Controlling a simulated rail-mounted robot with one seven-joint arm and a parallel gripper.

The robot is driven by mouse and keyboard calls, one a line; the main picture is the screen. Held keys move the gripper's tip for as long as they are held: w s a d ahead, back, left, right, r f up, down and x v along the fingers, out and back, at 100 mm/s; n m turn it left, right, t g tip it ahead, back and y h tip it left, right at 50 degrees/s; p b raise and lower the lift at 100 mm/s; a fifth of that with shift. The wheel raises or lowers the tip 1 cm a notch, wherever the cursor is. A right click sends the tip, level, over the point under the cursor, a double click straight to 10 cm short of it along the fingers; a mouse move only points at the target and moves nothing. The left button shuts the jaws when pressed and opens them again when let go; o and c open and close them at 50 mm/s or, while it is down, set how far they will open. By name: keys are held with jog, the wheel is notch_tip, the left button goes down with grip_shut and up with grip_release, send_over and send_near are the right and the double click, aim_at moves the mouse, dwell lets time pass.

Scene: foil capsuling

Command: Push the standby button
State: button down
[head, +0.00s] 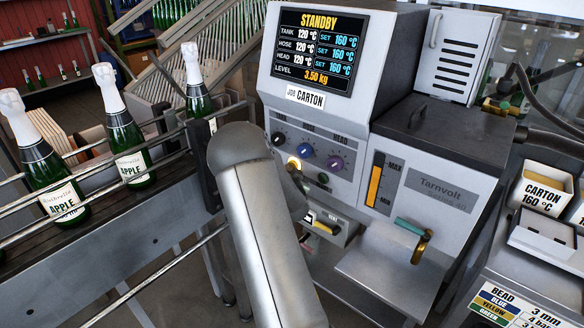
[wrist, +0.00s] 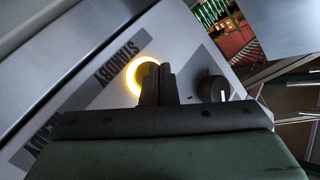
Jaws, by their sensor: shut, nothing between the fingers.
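The standby button (wrist: 132,79) shows in the wrist view as a bright yellow ring beside the printed word STANDBY. It also glows yellow on the machine's panel in the head view (head: 294,163). My gripper (wrist: 160,68) is shut and empty, its fingertips in front of the button and covering its right part. I cannot tell whether the tips touch it. In the head view my gripper (head: 298,181) is mostly hidden behind my arm, close to the button. The machine's screen (head: 318,50) reads STANDBY, with 120 °C actual and 160 °C set values.
A dark knob (wrist: 213,88) is right of the fingers in the wrist view. Blue (head: 306,150) and purple (head: 335,162) knobs and a dark green button (head: 323,179) sit nearby. Bottles (head: 125,130) stand on a conveyor at left. A metal shelf (head: 385,262) juts out below the panel.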

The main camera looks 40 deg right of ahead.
jog(key=shift+d, duration=0.15)
dwell(0.3)
jog(key=shift+d+b, duration=0.3)
jog(key=shift+b, duration=0.25)
jog(key=shift+a+b, duration=0.35)
jog(key=shift+b, duration=0.1)
jog(key=s+a+b, duration=0.1)
jog(key=a+b, duration=0.2)
jog(key=a, duration=0.3)
dwell(0.3)
